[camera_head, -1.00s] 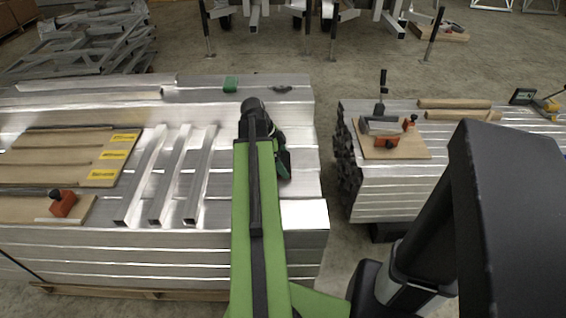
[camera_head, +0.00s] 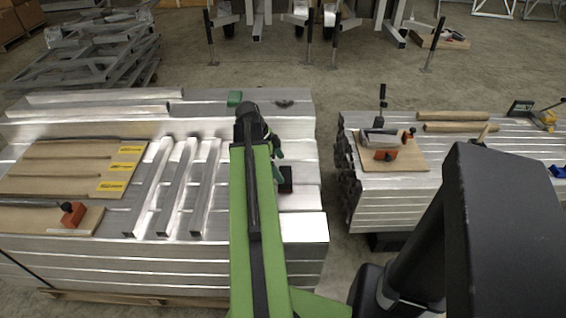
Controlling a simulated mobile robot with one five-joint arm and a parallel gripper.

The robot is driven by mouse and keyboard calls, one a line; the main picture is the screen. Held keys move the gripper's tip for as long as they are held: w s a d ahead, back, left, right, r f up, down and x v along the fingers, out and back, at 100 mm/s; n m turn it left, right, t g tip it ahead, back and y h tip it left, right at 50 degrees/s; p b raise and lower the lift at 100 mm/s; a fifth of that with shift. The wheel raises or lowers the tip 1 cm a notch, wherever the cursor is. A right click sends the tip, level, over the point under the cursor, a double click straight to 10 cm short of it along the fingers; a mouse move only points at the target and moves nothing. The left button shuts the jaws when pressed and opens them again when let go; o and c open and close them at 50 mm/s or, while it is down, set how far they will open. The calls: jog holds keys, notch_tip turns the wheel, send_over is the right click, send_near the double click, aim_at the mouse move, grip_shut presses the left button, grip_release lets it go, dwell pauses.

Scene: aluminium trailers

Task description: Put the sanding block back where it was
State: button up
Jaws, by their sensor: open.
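My gripper (camera_head: 277,157) is at the end of my green arm, above the right part of the left aluminium stack (camera_head: 302,228). It is small and partly hidden behind my arm, and its jaws look open. A dark block (camera_head: 286,180), possibly the sanding block, sits on the stack just below and right of the jaws. I cannot tell whether the jaws touch it. A green block (camera_head: 234,98) lies near the far edge of the same stack, beyond my gripper.
Metal bars (camera_head: 176,190) and a board with yellow labels (camera_head: 75,168) lie left of my arm. A red-orange tool (camera_head: 73,214) sits at front left. A gap separates the right stack (camera_head: 395,205), which holds clamps and wooden rods (camera_head: 452,116).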

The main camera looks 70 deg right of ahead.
jog(key=p+v, duration=0.4)
jog(key=v, duration=0.2)
jog(key=w+a+f+n+t, duration=0.1)
jog(key=w+a+n+t, duration=0.2)
jog(key=w+a+n, duration=2)
jog(key=a, duration=0.7)
jog(key=w+a+n+y, duration=0.1)
jog(key=w+a+n, duration=0.3)
jog(key=a, duration=0.8)
jog(key=w+a+n+t, duration=0.1)
jog(key=w+a+n, duration=0.3)
jog(key=a, duration=0.8)
jog(key=shift+w+a+f+n+y, duration=0.2)
jog(key=shift+a+f+n+y, duration=0.1)
jog(key=shift+f+n, duration=0.1)
